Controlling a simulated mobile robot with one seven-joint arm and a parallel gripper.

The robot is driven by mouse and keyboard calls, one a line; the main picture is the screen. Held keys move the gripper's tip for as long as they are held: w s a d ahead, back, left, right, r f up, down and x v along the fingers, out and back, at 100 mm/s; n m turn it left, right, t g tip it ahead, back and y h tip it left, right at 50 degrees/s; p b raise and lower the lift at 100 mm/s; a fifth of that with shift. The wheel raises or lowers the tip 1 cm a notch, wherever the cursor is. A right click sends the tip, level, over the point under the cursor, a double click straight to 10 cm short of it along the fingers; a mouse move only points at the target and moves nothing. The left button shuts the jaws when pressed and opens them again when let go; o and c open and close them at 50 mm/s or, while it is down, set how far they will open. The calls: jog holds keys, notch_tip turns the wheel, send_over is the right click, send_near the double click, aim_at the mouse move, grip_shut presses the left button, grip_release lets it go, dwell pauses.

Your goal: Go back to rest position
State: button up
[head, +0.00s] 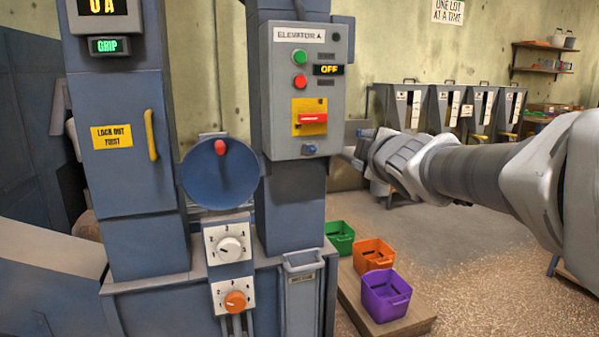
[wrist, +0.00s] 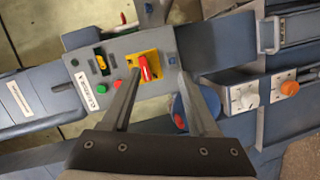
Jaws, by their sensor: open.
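My gripper (head: 356,145) is just right of the Elevator A control box (head: 262,90) in the head view, at the end of my outstretched arm. In the wrist view my gripper (wrist: 160,72) is open, with nothing between its two fingers. The red rotary switch (head: 312,119) sits on a yellow plate, its handle lying level in the head view. In the wrist view the red switch (wrist: 146,68) appears between the fingertips; I cannot tell how far off it is. The display (head: 328,70) reads OFF. A green button (head: 299,57) and a red button (head: 300,81) are beside it.
A blue disc (head: 220,175) with a red knob and two dials stand left of the box. Green (head: 340,237), orange (head: 374,254) and purple (head: 386,296) bins sit on a low wooden platform. Several grey hoppers (head: 445,105) line the wall. Open floor lies at right.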

jog(key=s+f+m+g, duration=0.3)
jog(key=s+f+m, duration=0.3)
jog(key=s, duration=0.4)
jog(key=s+d+f+m+g+h, duration=0.1)
jog(key=s+f+m+g, duration=0.3)
jog(key=s+f, duration=0.45)
jog(key=s+f+m+g, duration=0.3)
jog(key=s+f+m, duration=0.25)
jog(key=s, duration=0.55)
notch_tip(320, 180, up, 27)
jog(key=s+p, duration=0.1)
jog(key=p, duration=2.7)
jog(key=shift+s+a+r+g, duration=0.15)
jog(key=shift+r+g, duration=0.05)
jog(key=shift+g, duration=0.1)
